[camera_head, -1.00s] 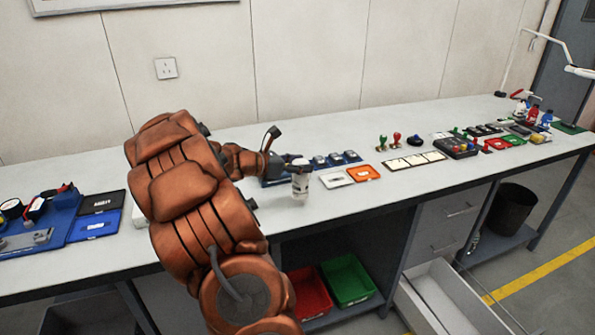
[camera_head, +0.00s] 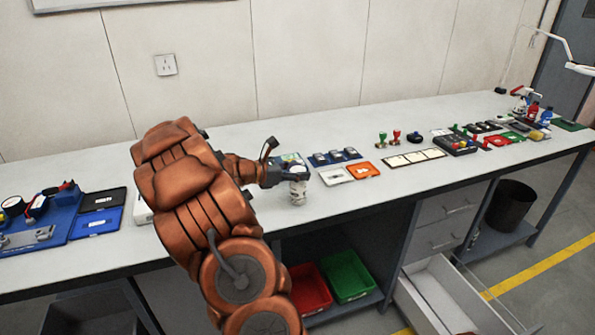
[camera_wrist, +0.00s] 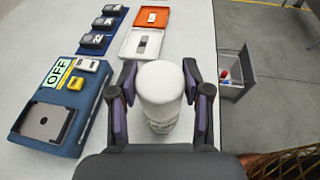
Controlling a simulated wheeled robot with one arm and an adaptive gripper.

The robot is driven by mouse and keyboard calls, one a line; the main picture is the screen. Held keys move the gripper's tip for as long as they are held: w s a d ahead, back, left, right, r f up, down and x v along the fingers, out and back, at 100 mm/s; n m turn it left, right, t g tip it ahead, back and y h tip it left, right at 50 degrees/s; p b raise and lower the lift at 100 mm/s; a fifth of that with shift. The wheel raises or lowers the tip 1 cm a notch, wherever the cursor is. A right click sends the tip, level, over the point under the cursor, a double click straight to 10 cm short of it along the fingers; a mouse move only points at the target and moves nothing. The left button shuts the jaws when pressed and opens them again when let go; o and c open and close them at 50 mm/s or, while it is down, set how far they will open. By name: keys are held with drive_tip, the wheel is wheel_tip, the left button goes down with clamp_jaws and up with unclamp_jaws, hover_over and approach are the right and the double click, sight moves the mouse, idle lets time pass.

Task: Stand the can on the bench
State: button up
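The can (camera_head: 298,191) is white with darker print on its lower part. It is upright over the front part of the bench (camera_head: 240,262). My gripper (camera_head: 297,177) is at the upper part of the can. In the wrist view the can (camera_wrist: 161,84) sits between the two fingers of my gripper (camera_wrist: 160,82), which close in on its sides. The can's base is low over the bench top; I cannot tell for sure whether it touches.
A white tray (camera_head: 324,180) and an orange tray (camera_head: 375,172) lie just right of the can. A blue fixture with an OFF label (camera_wrist: 88,118) stands to the left in the wrist view. The bench's front edge is close. An open drawer (camera_head: 440,300) juts out below.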

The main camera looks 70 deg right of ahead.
drive_tip(key=o, duration=0.4)
drive_tip(key=shift+o, duration=0.2)
drive_tip(key=shift+r, duration=0.15)
drive_tip(key=b+v, duration=0.2)
drive_tip(key=v, duration=1)
drive_tip(key=s+a+f+m+t+y, duration=0.1)
drive_tip(key=s+a+m+t+y, duration=0.1)
drive_tip(key=a, duration=1.3)
drive_tip(key=s+a+f+m+t+y, duration=0.2)
drive_tip(key=s+a+m+y, duration=0.3)
drive_tip(key=a, duration=1.1)
drive_tip(key=s+a+f+m+t+y, duration=0.2)
drive_tip(key=s+a, duration=0.4)
drive_tip(key=a, duration=1)
drive_tip(key=m+t+y, duration=0.1)
drive_tip(key=y, duration=0.1)
drive_tip(key=shift+a+m+y, duration=0.2)
drive_tip(key=shift+m+y, duration=0.1)
drive_tip(key=shift+s, duration=0.1)
